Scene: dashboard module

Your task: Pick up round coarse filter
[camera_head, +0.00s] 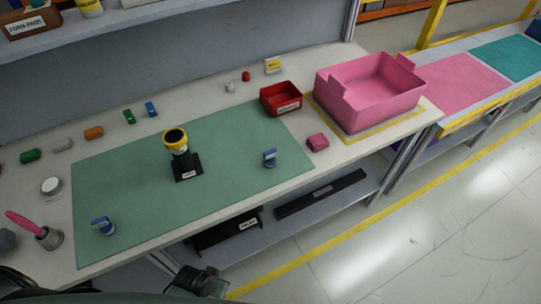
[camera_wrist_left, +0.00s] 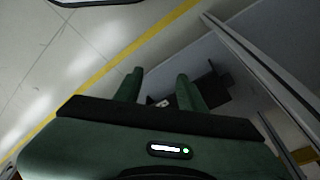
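A small round white piece (camera_head: 51,186) with a darker side lies on the table left of the green mat; it may be the round coarse filter, but it is too small to be sure. A black and yellow cylinder (camera_head: 175,139) stands upright on a black labelled base on the mat. In the left wrist view my left gripper (camera_wrist_left: 158,88) has its two green fingers apart, with nothing between them. It points down over the floor and lower shelf, away from the tabletop pieces. My right gripper is not identifiable in either view.
The green mat (camera_head: 230,131) is mostly clear, with two small blue pieces near its front. A red bin (camera_head: 281,98) and large pink crate (camera_head: 372,88) stand right. A grey cup (camera_head: 49,238) with a pink-handled tool stands front left. Several small coloured pieces line the back.

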